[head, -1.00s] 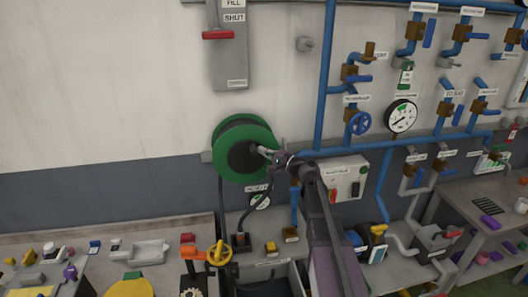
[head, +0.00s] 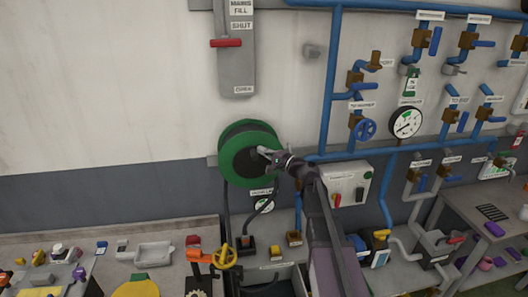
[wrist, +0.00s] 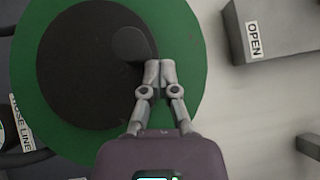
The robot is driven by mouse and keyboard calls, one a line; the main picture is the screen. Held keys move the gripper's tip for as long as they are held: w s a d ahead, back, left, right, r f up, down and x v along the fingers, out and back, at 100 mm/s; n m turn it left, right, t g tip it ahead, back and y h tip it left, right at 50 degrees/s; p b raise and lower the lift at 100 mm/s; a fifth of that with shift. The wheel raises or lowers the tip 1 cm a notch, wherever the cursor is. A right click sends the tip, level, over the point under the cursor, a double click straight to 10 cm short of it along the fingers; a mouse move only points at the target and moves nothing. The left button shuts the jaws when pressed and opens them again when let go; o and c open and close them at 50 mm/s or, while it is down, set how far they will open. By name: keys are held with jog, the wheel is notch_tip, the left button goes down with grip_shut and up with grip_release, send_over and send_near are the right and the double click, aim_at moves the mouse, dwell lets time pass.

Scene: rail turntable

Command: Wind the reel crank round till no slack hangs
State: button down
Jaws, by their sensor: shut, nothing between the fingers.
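The green reel (head: 235,137) with a dark hub is mounted on the wall, left of the blue pipes. The wrist view shows its green rim (wrist: 185,100) and dark hub face (wrist: 85,75). A dark round knob (wrist: 130,44), probably the crank handle, stands out near the hub's edge. My gripper (wrist: 160,70) is shut and empty, its fingertips close to the knob's lower right; I cannot tell whether they touch. In the head view my gripper (head: 266,154) is in front of the reel and hides part of the hub. A dark hose (head: 227,212) hangs below the reel.
A grey panel with a red lever (head: 226,43) is above the reel. Blue pipes, valves and a gauge (head: 405,122) are to the right. A grey control box (head: 347,186) is right of my arm. The bench (head: 160,235) below holds several small items.

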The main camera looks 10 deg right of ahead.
aim_at(250, 150)
jog(key=shift+a+r, duration=0.2)
jog(key=shift+a, duration=0.45)
jog(key=shift+a+r, duration=0.2)
jog(key=shift+a, duration=0.45)
jog(key=shift+a+f, duration=0.1)
jog(key=shift+a, duration=1)
jog(key=shift+p, duration=0.3)
